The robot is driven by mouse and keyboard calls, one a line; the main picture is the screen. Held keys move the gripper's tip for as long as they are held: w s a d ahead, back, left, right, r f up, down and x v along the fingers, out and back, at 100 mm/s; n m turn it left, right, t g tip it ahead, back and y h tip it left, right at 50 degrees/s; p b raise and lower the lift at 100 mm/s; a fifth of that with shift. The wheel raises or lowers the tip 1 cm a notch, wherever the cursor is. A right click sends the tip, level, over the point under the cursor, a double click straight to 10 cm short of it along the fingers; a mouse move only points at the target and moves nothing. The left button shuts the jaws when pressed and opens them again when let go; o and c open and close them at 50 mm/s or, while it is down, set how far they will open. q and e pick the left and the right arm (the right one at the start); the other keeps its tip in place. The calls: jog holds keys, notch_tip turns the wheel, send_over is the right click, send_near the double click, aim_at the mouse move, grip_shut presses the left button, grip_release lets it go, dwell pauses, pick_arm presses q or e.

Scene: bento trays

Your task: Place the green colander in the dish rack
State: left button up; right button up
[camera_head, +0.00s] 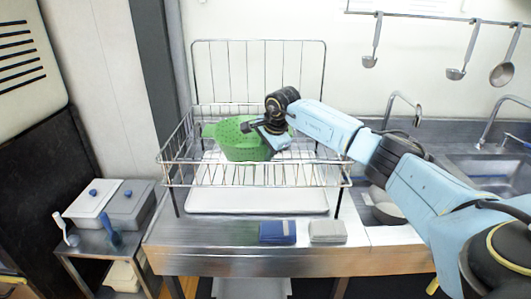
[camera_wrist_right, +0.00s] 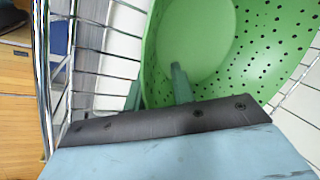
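The green colander (camera_head: 242,150) sits inside the wire dish rack (camera_head: 308,176), roughly in its middle, and looks slightly tilted. Its perforated inside and round base also show in the right wrist view (camera_wrist_right: 205,50). My right gripper (camera_head: 250,126) is at the colander's rim, reaching in from the right. In the right wrist view, the fingers (camera_wrist_right: 158,88) stand apart, one outside the colander's wall and one inside. A gap shows between them, and I see no firm grip on the wall. My left gripper is not in view.
A white tray (camera_head: 258,201) lies under the rack. Lidded containers (camera_head: 128,205) stand on a lower table at left. A sink (camera_head: 490,172) is at right; ladles hang above.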

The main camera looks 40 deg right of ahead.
jog(key=v, duration=1.1)
jog(key=shift+r, duration=0.4)
jog(key=shift+s, duration=0.1)
